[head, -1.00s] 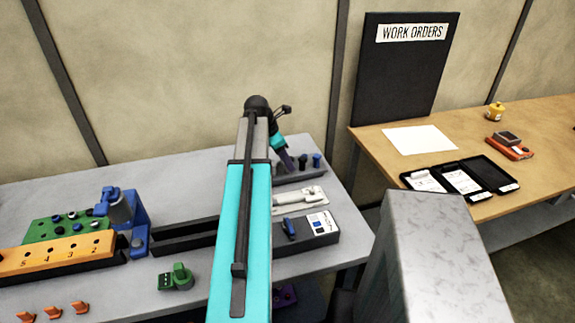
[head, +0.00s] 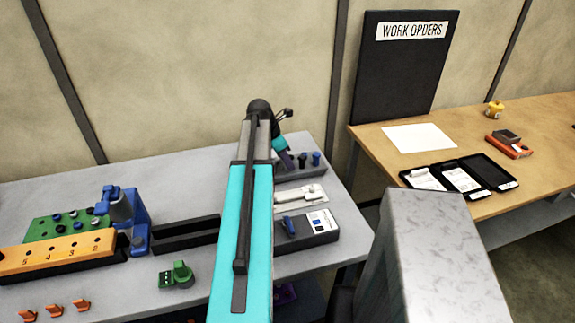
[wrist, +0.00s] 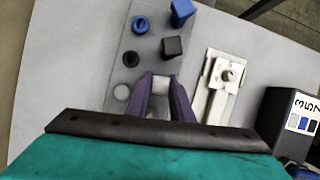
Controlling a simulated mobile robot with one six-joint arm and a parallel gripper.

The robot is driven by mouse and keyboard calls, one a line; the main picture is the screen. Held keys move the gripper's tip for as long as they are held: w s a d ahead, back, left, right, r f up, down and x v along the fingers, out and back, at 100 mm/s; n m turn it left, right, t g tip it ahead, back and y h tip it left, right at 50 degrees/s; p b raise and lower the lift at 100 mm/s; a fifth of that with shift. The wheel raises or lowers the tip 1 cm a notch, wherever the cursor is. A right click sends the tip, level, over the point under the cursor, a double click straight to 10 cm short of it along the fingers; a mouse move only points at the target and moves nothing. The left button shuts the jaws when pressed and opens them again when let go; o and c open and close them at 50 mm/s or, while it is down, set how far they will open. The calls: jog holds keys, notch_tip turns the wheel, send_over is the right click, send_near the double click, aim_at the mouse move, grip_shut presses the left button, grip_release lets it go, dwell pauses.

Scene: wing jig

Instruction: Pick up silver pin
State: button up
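My gripper (wrist: 161,80) has two purple fingers, apart, over a grey tray (wrist: 152,14) in the wrist view. A pale grey spot shows between the fingertips; I cannot tell if it is the silver pin or bare tray. A pale round disc (wrist: 122,92) sits on the tray just left of the fingers. The tray also bears a blue round piece (wrist: 140,25), a black round piece (wrist: 131,58), a black square piece (wrist: 173,46) and a blue block (wrist: 181,12). In the head view the gripper (head: 287,165) is at the tray's left end, mostly hidden by my arm.
A white fixture (wrist: 222,85) lies right of the tray, and a dark box with a label (head: 321,221) is nearer. A blue clamp stand (head: 128,215) and an orange numbered rack (head: 65,252) stand left. A wooden bench (head: 370,140) is to the right.

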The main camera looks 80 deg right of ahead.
grip_shut()
jog(key=shift+r, duration=0.15)
jog(key=shift+r+b, duration=1.1)
jog(key=shift+r, duration=3.75)
